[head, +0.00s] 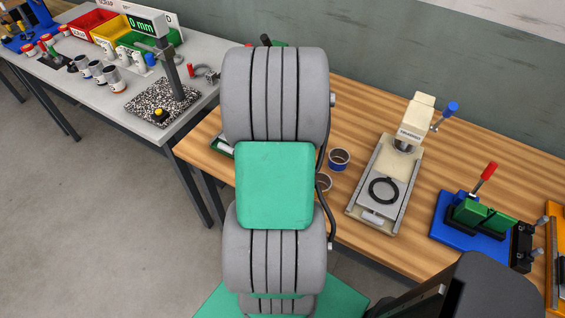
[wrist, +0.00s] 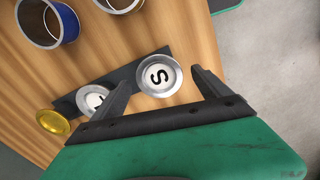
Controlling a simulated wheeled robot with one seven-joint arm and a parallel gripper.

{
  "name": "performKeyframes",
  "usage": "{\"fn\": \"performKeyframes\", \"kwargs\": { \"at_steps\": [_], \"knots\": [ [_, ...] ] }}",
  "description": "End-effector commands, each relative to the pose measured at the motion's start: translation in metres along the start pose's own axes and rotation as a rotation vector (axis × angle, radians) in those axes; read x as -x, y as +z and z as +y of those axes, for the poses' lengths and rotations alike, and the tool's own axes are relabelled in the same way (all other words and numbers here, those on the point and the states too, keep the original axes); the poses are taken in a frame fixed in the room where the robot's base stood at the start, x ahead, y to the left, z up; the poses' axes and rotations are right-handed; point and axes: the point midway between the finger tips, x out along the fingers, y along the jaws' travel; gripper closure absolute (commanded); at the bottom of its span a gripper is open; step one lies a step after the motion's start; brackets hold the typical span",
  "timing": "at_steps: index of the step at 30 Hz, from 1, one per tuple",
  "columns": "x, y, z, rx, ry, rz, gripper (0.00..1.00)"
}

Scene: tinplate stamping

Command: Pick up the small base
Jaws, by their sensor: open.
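The small base, a round silver disc marked "S" (wrist: 159,76), lies at the end of a dark strip (wrist: 122,75) in the wrist view. My gripper (wrist: 164,72) is open, with one finger on each side of the S disc in the picture. I cannot tell whether the fingers are level with it or above it. A second silver disc (wrist: 90,98) with a letter partly hidden by my left finger lies further left on the strip. In the head view my arm hides the gripper and the discs.
A gold disc (wrist: 54,121) lies at the strip's left end. A blue ring (head: 339,159) and another ring (head: 323,183) stand on the wooden table (head: 365,118). A cream press (head: 404,142) and a blue fixture (head: 452,226) stand to the right.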

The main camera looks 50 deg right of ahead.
Motion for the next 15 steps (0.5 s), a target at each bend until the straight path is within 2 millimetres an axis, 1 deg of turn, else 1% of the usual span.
{"fn": "performKeyframes", "kwargs": {
  "at_steps": [3,15],
  "knots": [
    [0.0001,0.0000,0.0000,0.000,0.000,0.000,0.14],
    [0.0002,0.0001,0.0000,0.000,0.000,0.000,0.47]
  ]
}}
